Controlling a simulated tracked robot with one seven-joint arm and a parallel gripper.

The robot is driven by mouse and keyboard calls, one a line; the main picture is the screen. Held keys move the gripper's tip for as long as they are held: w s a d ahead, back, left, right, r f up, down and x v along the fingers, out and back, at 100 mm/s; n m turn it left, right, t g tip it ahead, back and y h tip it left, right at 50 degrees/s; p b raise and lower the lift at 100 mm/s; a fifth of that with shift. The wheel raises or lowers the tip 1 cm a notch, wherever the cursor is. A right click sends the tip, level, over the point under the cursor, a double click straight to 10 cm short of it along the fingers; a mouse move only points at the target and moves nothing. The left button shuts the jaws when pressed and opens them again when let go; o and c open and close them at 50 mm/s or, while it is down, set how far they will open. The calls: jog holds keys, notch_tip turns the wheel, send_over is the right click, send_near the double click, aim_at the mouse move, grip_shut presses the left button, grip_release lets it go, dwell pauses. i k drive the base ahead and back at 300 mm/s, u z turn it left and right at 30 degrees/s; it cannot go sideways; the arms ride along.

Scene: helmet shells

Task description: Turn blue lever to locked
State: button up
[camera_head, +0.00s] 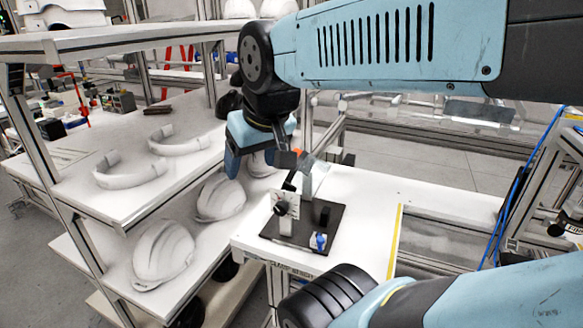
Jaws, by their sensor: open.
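The blue lever (320,241) is small and sits at the front right of a dark base plate (292,236) on the white table. A white upright panel with a black round part (281,207) stands at the left of the same plate. My gripper (298,176) is open and hangs above the back of the plate, apart from the blue lever, up and to its left. Its fingers are small and partly overlap the fixture behind. The lever's exact angle is too small to tell.
White helmet shells (164,253) lie on the lower shelf at left, with curved white parts (130,172) on the shelf above. A yellow strip (395,242) runs along the table's right side. The table right of the plate is clear.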

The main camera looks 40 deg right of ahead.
aim_at(319, 239)
jog(key=k, duration=0.5)
jog(key=z, duration=0.6)
jog(key=k, duration=1.4)
jog(key=u, duration=0.45)
jog(key=i, duration=1)
jog(key=z, duration=0.1)
